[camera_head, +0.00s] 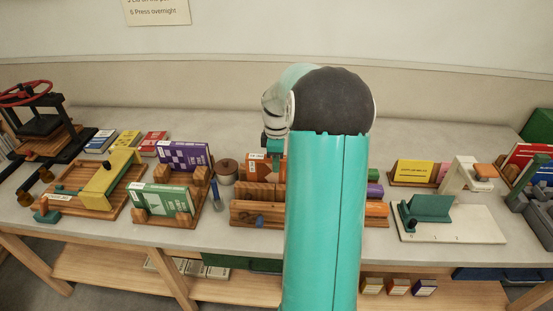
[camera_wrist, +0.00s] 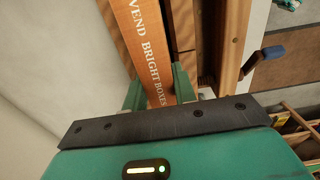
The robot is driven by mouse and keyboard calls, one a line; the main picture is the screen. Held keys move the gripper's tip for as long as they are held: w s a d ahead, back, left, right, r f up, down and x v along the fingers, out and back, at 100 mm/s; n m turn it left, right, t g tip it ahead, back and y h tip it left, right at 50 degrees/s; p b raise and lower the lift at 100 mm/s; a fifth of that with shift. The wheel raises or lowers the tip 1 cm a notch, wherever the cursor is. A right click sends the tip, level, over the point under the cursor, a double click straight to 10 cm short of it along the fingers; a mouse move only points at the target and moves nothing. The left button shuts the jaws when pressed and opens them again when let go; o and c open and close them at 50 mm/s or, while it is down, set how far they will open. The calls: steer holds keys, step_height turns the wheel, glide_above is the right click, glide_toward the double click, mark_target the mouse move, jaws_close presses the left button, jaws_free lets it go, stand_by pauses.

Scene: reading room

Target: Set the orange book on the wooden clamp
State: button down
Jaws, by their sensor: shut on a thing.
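The orange book (camera_head: 257,168) stands upright at the wooden clamp, partly hidden behind my arm in the head view. Its orange spine with white lettering (camera_wrist: 150,45) fills the middle of the wrist view. My gripper (camera_head: 273,148) is shut on the book, with a green finger on each side of the spine, as the wrist view (camera_wrist: 160,90) shows. The wooden clamp (camera_head: 243,212) has long wooden bars and a blue knob. In the wrist view its bars (camera_wrist: 232,40) run alongside the book. I cannot tell whether the book's lower edge touches the clamp.
A green book (camera_head: 160,198) and a purple book (camera_head: 183,155) stand in wooden holders to the left. A round brown-lidded pot (camera_head: 227,170) is close to the clamp's left. A white board with a green plate (camera_head: 430,208) lies to the right. The wall is behind.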

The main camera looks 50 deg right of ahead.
steer(key=shift+f, duration=1.3)
stand_by(1.7)
steer(key=c, duration=1)
jaws_free()
steer(key=shift+c, duration=0.2)
steer(key=shift+r, duration=4.5)
steer(key=shift+s, duration=0.1)
